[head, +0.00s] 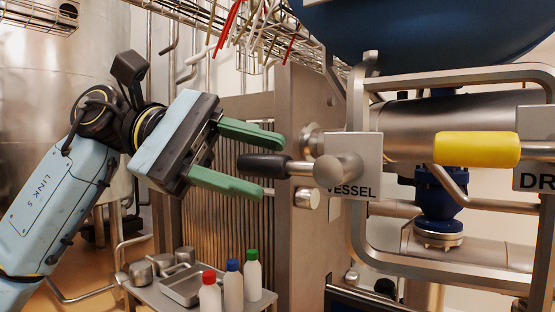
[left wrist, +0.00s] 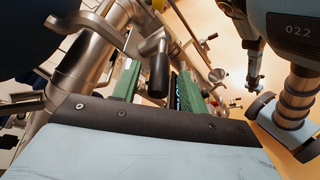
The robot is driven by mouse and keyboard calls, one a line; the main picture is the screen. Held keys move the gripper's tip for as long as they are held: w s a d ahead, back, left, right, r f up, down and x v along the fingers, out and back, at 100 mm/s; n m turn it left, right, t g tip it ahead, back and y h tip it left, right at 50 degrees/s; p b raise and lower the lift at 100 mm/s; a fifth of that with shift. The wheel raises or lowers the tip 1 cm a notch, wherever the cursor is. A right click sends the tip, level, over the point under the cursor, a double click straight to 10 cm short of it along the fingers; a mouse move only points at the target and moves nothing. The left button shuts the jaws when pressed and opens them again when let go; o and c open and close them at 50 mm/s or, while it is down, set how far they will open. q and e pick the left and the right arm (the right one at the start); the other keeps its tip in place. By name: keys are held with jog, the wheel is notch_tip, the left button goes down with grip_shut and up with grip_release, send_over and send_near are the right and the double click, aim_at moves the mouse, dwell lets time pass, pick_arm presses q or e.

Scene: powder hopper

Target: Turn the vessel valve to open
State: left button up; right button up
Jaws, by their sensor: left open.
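The vessel valve has a black handle (head: 264,166) that points left from a metal hub (head: 340,168), in front of a plate (head: 362,150) marked VESSEL. My left gripper (head: 272,164) is open, with its green fingers above and below the black handle's end in the head view. The handle end lies between the fingers, and I cannot tell whether either finger touches it. In the left wrist view the black handle (left wrist: 159,76) also shows between the two green fingers. My right gripper is not in the head view.
A yellow handle (head: 477,149) sits to the right beside a plate marked DR, partly cut off. Metal frame tubes (head: 357,215) run around the pipes. A cart (head: 150,294) below holds bottles with red, blue and green caps (head: 233,285) and metal pans. Red and white hoses hang above.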

aim_at(277, 178)
pick_arm(q)
jog(key=shift+x, duration=1.7)
grip_shut()
